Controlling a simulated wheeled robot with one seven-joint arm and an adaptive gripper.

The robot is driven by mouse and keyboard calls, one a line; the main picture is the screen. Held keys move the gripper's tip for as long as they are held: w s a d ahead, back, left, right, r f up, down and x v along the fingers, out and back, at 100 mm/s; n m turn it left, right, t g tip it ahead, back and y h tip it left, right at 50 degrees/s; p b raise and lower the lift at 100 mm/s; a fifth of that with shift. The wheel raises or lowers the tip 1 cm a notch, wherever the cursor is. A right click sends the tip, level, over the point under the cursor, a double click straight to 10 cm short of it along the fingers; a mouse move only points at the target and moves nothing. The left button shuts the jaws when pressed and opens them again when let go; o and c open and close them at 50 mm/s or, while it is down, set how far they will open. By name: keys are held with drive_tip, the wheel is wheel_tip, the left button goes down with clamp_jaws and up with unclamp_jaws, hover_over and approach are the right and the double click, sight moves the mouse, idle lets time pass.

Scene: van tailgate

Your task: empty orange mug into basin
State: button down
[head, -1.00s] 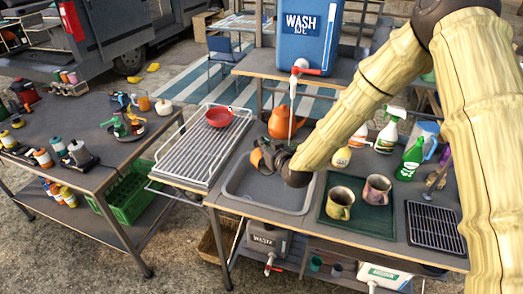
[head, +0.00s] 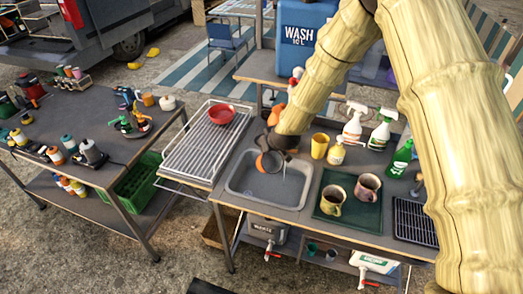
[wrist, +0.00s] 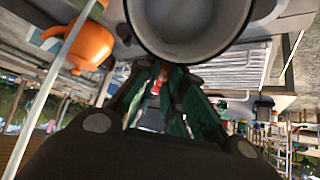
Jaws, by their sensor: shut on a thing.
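The orange mug (head: 270,162) is over the basin (head: 238,193) at its back right in the head view, tilted well over with its mouth showing. My gripper (head: 280,144) is shut on the mug and partly hides it. In the wrist view the mug (wrist: 190,22) fills the top, showing a wide grey inside. My fingers (wrist: 165,95) reach up to its rim side there. The basin is a grey sink set in the counter. A thin pale streak hangs below the mug; I cannot tell if it is liquid.
Two mugs (head: 331,200) stand on a green tray (head: 345,226) right of the basin. A yellow cup (head: 320,146) and spray bottles (head: 353,122) stand behind. A wire rack (head: 205,152) with a red bowl (head: 221,114) is left. The orange kettle (wrist: 88,42) and a pale spout (wrist: 50,85) are close by.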

drive_tip(key=shift+r+g, duration=0.15)
drive_tip(key=shift+g, duration=0.15)
drive_tip(key=shift+r+g+h, duration=0.4)
drive_tip(key=shift+g+h, duration=0.25)
drive_tip(key=shift+g, duration=0.45)
drive_tip(key=shift+r+g+h, duration=0.35)
drive_tip(key=shift+g+h, duration=0.3)
drive_tip(key=shift+g, duration=0.45)
drive_tip(key=shift+r+g+h, duration=0.3)
drive_tip(key=shift+g+h, duration=0.3)
drive_tip(key=shift+g, duration=0.7)
